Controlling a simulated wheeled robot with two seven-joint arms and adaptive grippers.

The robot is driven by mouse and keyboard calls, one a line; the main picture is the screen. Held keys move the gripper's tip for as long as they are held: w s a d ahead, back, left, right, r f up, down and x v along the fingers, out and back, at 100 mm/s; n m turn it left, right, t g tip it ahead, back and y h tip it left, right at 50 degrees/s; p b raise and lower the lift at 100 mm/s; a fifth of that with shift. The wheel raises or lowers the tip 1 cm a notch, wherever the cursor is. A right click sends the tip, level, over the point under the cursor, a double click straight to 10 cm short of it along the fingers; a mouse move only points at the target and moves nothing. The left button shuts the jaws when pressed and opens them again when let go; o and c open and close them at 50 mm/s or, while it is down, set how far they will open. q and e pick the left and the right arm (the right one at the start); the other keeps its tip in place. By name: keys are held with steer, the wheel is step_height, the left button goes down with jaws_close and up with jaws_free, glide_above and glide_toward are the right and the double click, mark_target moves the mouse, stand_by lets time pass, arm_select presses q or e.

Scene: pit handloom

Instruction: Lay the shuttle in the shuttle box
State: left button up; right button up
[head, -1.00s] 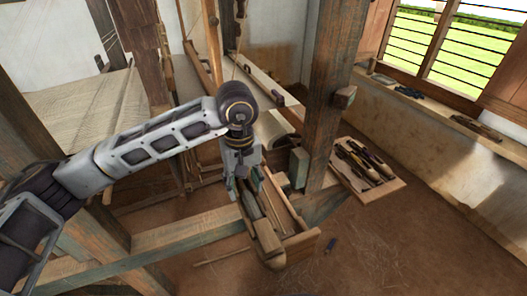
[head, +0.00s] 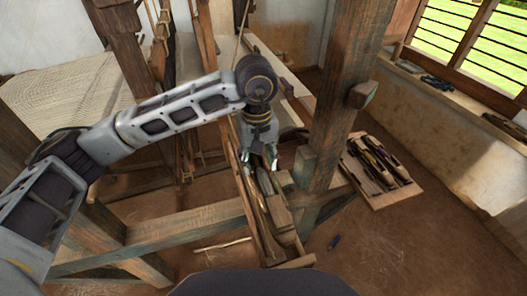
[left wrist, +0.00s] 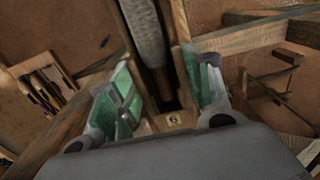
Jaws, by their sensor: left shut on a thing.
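My left gripper (head: 262,152) is shut on the shuttle (head: 280,216), a long wooden piece, and points down over the shuttle box (head: 260,222). The shuttle lies lengthwise along the open wooden box, over its right side. I cannot tell whether it touches the box floor. In the left wrist view, the green-padded fingers of the left gripper (left wrist: 163,97) stand on either side of the shuttle (left wrist: 182,30). A grey, yarn-like wound core shows in its hollow. The gripper hides part of the shuttle in the head view. My right gripper is out of view.
A thick upright post (head: 334,110) stands just right of the box. A tray of dark tools (head: 402,192) lies farther right. A horizontal beam (head: 180,232) runs at the left.

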arm_select(q)
steer(key=shift+s+a+r, duration=0.1)
steer(key=shift+s+r, duration=0.05)
steer(key=shift+s, duration=0.1)
steer(key=shift+w+f, duration=0.1)
steer(key=shift+f, duration=0.45)
steer(key=shift+f+b, duration=0.45)
steer(key=shift+f, duration=1.35)
steer(key=shift+f+b, duration=1.7)
steer(key=shift+b, duration=0.3)
steer(key=shift+f+b, duration=0.25)
steer(key=shift+b, duration=0.05)
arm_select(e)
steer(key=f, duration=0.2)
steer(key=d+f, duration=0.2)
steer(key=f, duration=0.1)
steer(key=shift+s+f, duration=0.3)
